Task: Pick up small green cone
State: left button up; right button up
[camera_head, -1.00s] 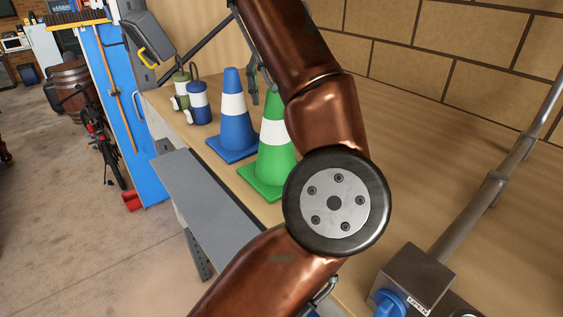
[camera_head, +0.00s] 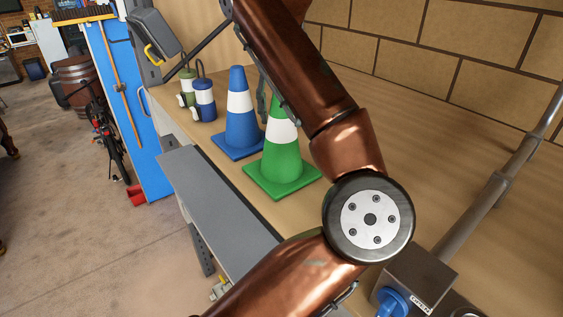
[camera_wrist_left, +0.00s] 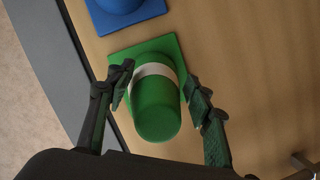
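The green cone (camera_head: 280,160) with a white band stands upright on the wooden worktop. My brown left arm hides its upper right side in the head view. In the left wrist view the green cone (camera_wrist_left: 157,118) is seen from above, tip towards the camera. My left gripper (camera_wrist_left: 160,77) is open, with one finger on each side of the cone and gaps between. In the head view one dark finger of my left gripper (camera_head: 263,102) shows beside the cone's upper left side. My right gripper is not in view.
A blue cone (camera_head: 239,125) stands close to the left of the green one. A blue lantern (camera_head: 203,102) and a green lantern (camera_head: 187,88) stand further left.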

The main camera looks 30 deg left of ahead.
pick_arm(q)
jog(key=shift+s, duration=0.15)
jog(key=c, duration=0.5)
grip_shut()
jog(key=shift+r, duration=0.2)
